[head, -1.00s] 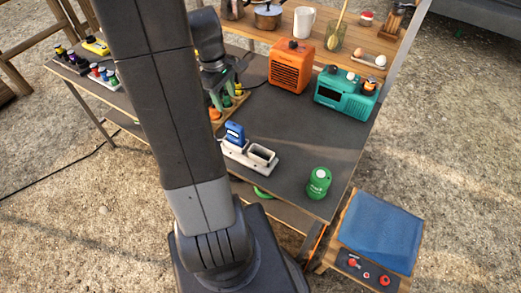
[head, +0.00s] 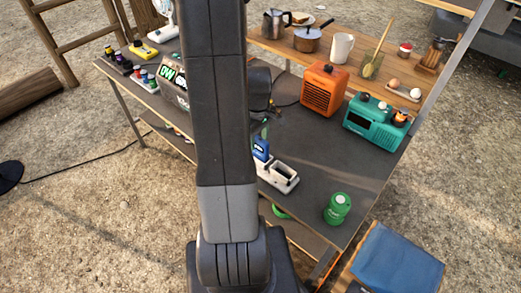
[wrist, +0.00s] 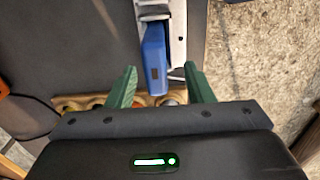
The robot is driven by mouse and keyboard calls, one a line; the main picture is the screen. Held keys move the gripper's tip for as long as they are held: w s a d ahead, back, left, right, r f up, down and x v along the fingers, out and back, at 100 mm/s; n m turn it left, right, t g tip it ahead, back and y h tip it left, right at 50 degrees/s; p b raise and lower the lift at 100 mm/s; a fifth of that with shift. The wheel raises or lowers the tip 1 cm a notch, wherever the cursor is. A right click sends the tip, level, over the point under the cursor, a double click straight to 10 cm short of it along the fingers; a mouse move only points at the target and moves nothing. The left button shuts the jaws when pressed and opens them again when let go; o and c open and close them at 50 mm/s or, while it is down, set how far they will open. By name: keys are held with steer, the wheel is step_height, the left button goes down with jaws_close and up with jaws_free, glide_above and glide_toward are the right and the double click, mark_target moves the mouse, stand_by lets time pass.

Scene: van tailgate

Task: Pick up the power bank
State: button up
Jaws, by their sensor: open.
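The power bank (head: 261,150) appears to be the blue upright block in one slot of a white two-slot dock (head: 283,179); the other slot is empty. In the wrist view, the blue block (wrist: 154,57) reaches down from the dock (wrist: 178,35). My gripper (wrist: 162,84) is open, its green fingers on either side of the block's near end, with visible gaps. I cannot tell the depth between them. In the head view my arm hides most of the gripper; a green finger shows just above the block.
A green canister (head: 338,209) stands right of the dock near the table's edge. An orange heater (head: 323,90) and a teal radio (head: 375,125) stand behind. A wooden rack (wrist: 75,102) lies beyond the fingers. The dark tabletop (head: 325,150) between them is clear.

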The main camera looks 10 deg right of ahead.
mark_target(260, 147)
steer(key=f, duration=0.3)
steer(key=shift+s+d+f, duration=0.1)
steer(key=shift+d+f, duration=0.1)
steer(key=shift+d, duration=0.2)
steer(key=shift+f, duration=0.6)
jaws_close()
